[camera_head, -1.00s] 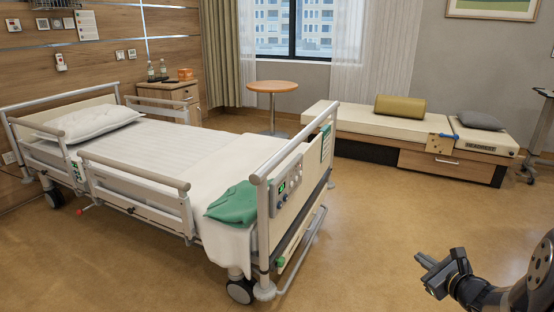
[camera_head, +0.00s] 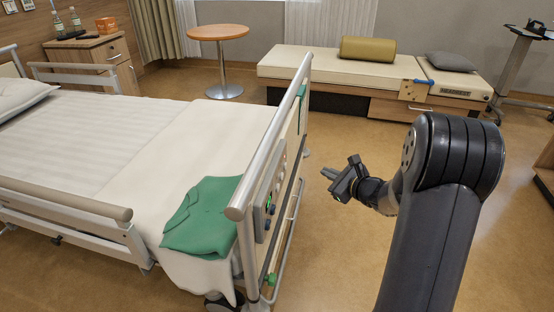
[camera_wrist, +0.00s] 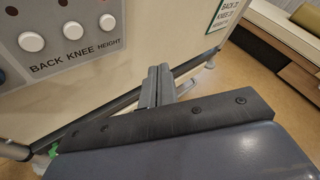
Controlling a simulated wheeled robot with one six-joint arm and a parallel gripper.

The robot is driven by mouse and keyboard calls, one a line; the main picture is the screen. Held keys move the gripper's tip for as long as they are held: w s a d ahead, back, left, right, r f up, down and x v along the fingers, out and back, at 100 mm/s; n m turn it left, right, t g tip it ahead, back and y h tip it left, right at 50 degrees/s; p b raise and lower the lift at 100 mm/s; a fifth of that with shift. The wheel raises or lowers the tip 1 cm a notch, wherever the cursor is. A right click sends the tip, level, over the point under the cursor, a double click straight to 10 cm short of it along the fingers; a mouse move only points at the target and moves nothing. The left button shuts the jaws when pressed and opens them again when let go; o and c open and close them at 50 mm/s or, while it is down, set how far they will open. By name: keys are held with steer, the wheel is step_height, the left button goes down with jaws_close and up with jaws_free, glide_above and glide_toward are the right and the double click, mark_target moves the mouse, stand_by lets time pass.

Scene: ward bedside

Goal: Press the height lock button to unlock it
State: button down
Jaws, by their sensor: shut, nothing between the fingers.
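The control panel (camera_head: 266,205) on the bed's footboard faces right and shows at a steep angle in the head view. In the wrist view the panel (camera_wrist: 60,55) fills the upper left. It has white round buttons in a row over the labels BACK, KNEE and HEIGHT. The height button (camera_wrist: 107,22) is the rightmost, near the top edge. My gripper (camera_wrist: 159,70) is shut and empty, its fingertips to the right of and below that button in the picture. In the head view my gripper (camera_head: 329,173) is right of the footboard with a visible gap.
A green cloth (camera_head: 202,215) lies on the bed's foot end. The footboard's top rail (camera_head: 275,130) stands beside the panel. A low bench (camera_head: 300,66) is behind, and a round table (camera_head: 218,33) stands at the back. Open floor lies right of the bed.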

mark_target(285, 166)
stand_by(0.3)
steer(key=w+a+b, duration=0.1)
steer(key=w+a, duration=0.1)
steer(key=a, duration=0.6)
steer(key=shift+w+a+b, duration=0.15)
steer(key=shift+w+b, duration=0.15)
steer(key=shift+b, duration=0.05)
steer(key=shift+a, duration=0.15)
stand_by(1.7)
steer(key=shift+w+a+b, duration=0.1)
steer(key=shift+a+b, duration=0.15)
steer(key=shift+b, duration=0.15)
steer(key=shift+w+a+b, duration=0.15)
steer(key=shift+a+b, duration=0.15)
steer(key=shift+a, duration=0.1)
stand_by(0.5)
steer(key=shift+d, duration=0.1)
steer(key=shift+s+d, duration=0.25)
steer(key=shift+d, duration=0.45)
